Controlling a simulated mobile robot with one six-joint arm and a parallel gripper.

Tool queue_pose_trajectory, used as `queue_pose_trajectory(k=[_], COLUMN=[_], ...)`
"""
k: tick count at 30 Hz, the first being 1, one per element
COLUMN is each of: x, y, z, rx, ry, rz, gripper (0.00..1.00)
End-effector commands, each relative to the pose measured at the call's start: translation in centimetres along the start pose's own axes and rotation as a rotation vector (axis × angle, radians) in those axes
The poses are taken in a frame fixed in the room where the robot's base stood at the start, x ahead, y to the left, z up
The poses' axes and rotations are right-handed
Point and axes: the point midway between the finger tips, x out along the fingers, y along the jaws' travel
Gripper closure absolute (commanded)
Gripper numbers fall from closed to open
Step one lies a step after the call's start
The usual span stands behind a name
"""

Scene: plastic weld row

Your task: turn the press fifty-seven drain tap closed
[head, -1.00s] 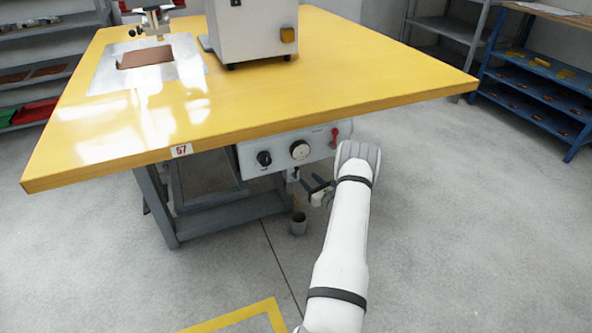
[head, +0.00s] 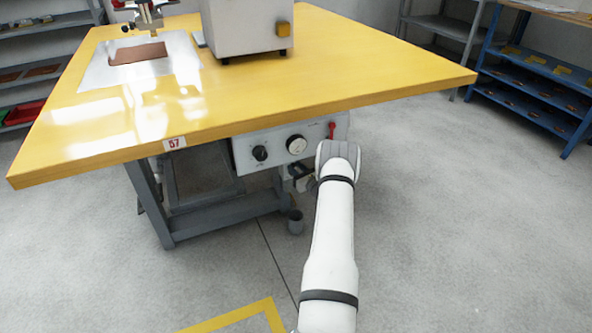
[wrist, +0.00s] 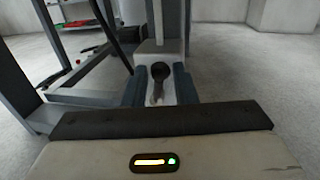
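The press table (head: 240,108) carries a number 57 tag (head: 175,143) on its front edge. The drain tap (wrist: 159,74) shows in the wrist view as a dark round hub with a short lever pointing toward me, in front of a pale block. My gripper (wrist: 160,88) is open, with one blue-grey finger on each side of the tap lever and a gap visible on both sides. In the head view my gripper (head: 298,180) is under the table's front edge, below the control panel, and largely hides the tap.
The control panel (head: 275,152) above has a black knob (head: 260,154), a round dial (head: 296,144) and a red lever (head: 332,130). A small grey cup (head: 295,221) stands on the floor below. Table legs are left; floor at right is open.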

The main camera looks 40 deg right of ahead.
Motion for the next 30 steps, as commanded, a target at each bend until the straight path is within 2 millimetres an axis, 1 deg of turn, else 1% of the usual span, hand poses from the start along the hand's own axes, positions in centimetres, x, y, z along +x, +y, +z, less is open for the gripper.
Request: queue_pose_trajectory(k=[1, 9, 13, 21, 30], x=[-0.02, -0.05, -0.03, 0.10, 0.09], y=[-0.02, -0.05, 0.02, 0.66, 0.70], z=[-0.01, -0.02, 0.02, 0.12, 0.15], rx=[0.000, 0.000, -0.018, -0.179, -0.194], ry=[0.000, 0.000, 0.004, 0.036, 0.038], rz=[0.000, -0.001, -0.001, 0.000, 0.000], gripper=[0.79, 1.00, 1.00, 1.00, 1.00])
